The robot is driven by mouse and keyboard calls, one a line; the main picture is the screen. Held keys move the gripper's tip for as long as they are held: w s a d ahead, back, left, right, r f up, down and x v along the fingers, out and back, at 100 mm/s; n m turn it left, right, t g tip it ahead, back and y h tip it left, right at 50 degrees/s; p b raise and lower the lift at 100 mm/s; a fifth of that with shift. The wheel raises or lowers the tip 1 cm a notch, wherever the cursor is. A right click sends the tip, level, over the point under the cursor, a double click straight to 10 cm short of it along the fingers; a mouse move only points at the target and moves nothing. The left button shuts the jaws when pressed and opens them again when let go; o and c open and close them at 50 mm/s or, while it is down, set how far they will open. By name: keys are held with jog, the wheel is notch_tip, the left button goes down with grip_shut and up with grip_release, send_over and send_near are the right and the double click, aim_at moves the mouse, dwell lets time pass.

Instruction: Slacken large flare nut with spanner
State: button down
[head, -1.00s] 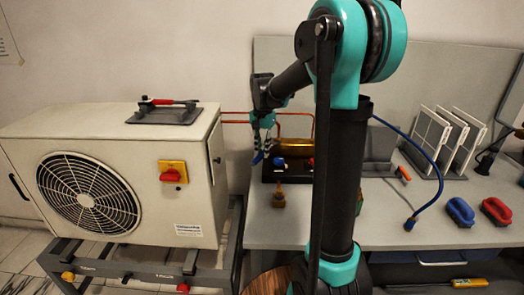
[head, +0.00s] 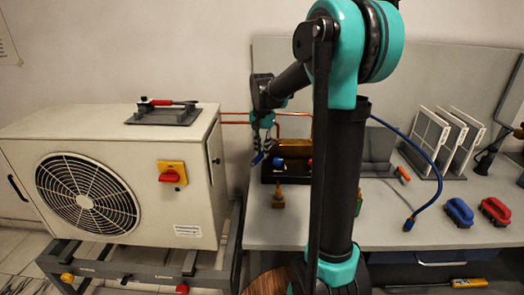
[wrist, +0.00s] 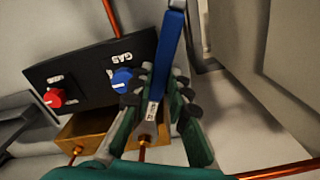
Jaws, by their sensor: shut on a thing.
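My gripper (wrist: 162,88) is shut on a spanner (wrist: 168,62) with a blue handle and a metal open-ended head. The spanner head (wrist: 149,128) lies over a small brass fitting (wrist: 143,146) with a copper pipe end, below the blue knob (wrist: 122,80) marked GAS. I take this fitting to be the large flare nut. The head seems to sit around or right at it; I cannot tell which.
The dark valve panel also carries a red knob (wrist: 53,98). A brass block (wrist: 84,130) lies under it. Copper pipes (head: 236,122) run to the white outdoor unit (head: 110,140) on the left. A blue hose (head: 428,153), two brushes (head: 460,212) and white panels (head: 446,140) occupy the bench's right.

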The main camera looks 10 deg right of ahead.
jog(key=shift+w+d, duration=0.5)
jog(key=shift+w, duration=0.15)
dwell(0.4)
jog(key=c, duration=2.1)
grip_release()
grip_shut()
jog(key=shift+d, duration=0.1)
jog(key=shift+s+d+n, duration=0.35)
jog(key=shift+d+n, duration=0.2)
jog(key=shift+n, duration=0.1)
jog(key=shift+s+d+n, duration=0.35)
jog(key=shift+d+n, duration=0.2)
jog(key=shift+n, duration=0.1)
jog(key=shift+s+d+n, duration=0.3)
jog(key=shift+d+n, duration=0.35)
jog(key=shift+n, duration=0.05)
